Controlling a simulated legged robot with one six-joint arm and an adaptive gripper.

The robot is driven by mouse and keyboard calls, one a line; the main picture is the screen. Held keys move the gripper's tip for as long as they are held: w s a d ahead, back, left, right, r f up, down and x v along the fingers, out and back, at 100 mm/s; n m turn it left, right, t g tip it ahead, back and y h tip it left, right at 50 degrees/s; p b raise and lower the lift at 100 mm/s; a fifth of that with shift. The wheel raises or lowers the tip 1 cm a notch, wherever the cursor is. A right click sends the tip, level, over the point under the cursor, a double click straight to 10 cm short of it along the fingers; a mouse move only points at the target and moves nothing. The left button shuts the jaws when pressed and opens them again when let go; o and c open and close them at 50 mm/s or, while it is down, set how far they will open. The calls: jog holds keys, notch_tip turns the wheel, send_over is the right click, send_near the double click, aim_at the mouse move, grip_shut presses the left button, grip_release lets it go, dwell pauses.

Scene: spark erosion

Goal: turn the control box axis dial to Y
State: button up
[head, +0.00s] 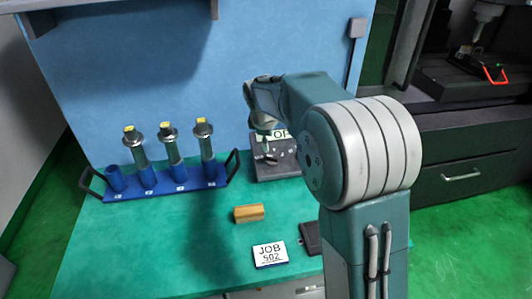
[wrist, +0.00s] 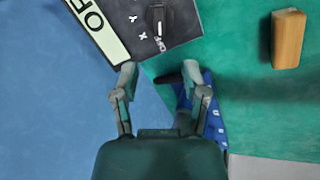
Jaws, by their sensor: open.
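The control box (head: 285,170) is a dark box on the green bench top, against the blue panel. In the wrist view its dark face (wrist: 184,34) shows at the top, with a pale label strip reading "OF", cut off by the frame edge.
A blue rack (head: 170,190) with several tool holders stands left of the box. A wooden block (head: 249,213), a JOB 502 card (head: 270,254) and a dark flat object (head: 311,238) lie in front. The bench is clear between rack and block.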

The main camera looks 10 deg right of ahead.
aim_at(271, 156)
jog(key=x, duration=0.8)
jog(key=shift+d+f, duration=0.3)
jog(key=shift+f, duration=0.1)
jog(key=shift+w+f, duration=0.25)
jog(key=shift+f, duration=0.3)
grip_shut()
